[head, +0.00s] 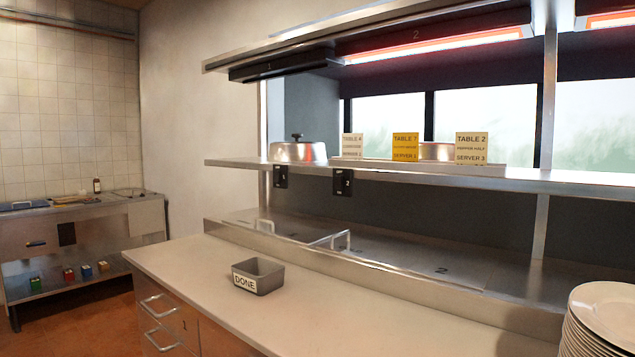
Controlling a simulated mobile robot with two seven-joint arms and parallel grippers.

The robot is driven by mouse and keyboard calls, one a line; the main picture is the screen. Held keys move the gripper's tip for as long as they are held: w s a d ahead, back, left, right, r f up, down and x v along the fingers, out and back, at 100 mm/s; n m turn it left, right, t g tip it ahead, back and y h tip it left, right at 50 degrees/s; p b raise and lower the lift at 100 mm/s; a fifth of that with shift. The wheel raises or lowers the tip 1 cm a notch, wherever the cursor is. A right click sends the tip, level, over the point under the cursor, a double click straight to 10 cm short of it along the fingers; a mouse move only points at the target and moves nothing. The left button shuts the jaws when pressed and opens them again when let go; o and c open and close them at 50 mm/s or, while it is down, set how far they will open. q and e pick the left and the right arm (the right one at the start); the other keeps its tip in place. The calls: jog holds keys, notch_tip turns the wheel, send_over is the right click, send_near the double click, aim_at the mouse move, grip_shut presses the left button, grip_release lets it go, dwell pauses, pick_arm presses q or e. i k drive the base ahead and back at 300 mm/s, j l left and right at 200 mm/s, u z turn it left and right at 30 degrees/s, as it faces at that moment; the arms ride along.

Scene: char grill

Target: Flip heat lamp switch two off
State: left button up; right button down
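Heat lamp switch two (342,182) is a small black plate marked 2 on the front edge of the middle steel shelf. A similar black switch marked 1 (280,176) sits to its left. The switch lever position is too small to tell. Heat lamp two (430,46), under the top shelf and marked 2, glows red-orange. Heat lamp one (285,65), to its left, is dark. Neither of my grippers shows in the head view.
Order cards (405,146) and a domed lid (298,152) stand on the middle shelf (500,176).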

aim_at(339, 180)
jog(key=i+j, duration=0.15)
jog(key=j, duration=0.2)
jog(key=i+j, duration=0.2)
jog(key=j, duration=0.15)
jog(key=i+j, duration=0.15)
jog(key=j, duration=0.2)
jog(key=i+j, duration=0.2)
jog(key=j, duration=0.15)
jog(key=i+j+z, duration=0.1)
jog(key=j, duration=0.25)
jog(key=i+j, duration=0.4)
jog(key=j, duration=0.35)
jog(key=i+j, duration=0.15)
jog(key=j, duration=0.2)
